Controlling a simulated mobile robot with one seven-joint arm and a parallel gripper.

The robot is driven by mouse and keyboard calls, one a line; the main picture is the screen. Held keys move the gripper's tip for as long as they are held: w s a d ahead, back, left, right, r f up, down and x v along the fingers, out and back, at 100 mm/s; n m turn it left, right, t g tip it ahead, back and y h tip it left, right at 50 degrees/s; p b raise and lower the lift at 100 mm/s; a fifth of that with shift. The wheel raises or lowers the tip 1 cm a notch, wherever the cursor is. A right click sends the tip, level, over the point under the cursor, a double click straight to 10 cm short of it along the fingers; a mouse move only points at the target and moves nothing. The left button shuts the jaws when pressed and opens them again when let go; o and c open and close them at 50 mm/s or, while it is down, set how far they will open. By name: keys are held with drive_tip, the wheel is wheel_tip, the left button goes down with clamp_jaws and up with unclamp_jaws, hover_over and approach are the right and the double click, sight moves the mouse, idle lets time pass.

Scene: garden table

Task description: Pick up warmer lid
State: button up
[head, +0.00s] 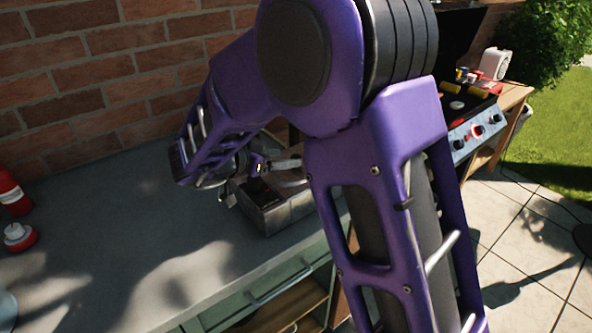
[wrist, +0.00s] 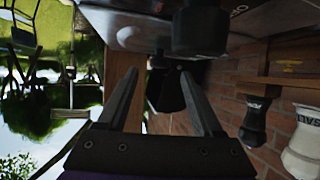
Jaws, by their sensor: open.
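A metal warmer box (head: 285,212) stands on the grey counter near its front edge in the head view. Its darker top, which looks like the warmer lid (head: 264,196), sits on it and is partly covered by my arm. My gripper (head: 291,172) is just above the box, partly hidden by my purple arm. In the wrist view my gripper (wrist: 160,74) is open, with nothing between the fingers. A metal surface (wrist: 140,22) with a black knob fills the top of that view, close beyond the fingertips. I cannot tell whether a finger touches it.
Red bottles (head: 14,193) stand at the left of the counter (head: 110,230). A brick wall (head: 95,70) runs behind. A grill (head: 474,130) is at the right. Salt (wrist: 302,135) and dark (wrist: 254,120) shakers show in the wrist view. The counter's middle is clear.

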sight(296, 156)
drive_tip(key=shift+b+x, duration=0.5)
drive_tip(key=shift+x, duration=2.2)
drive_tip(key=shift+d+r, duration=0.1)
clamp_jaws()
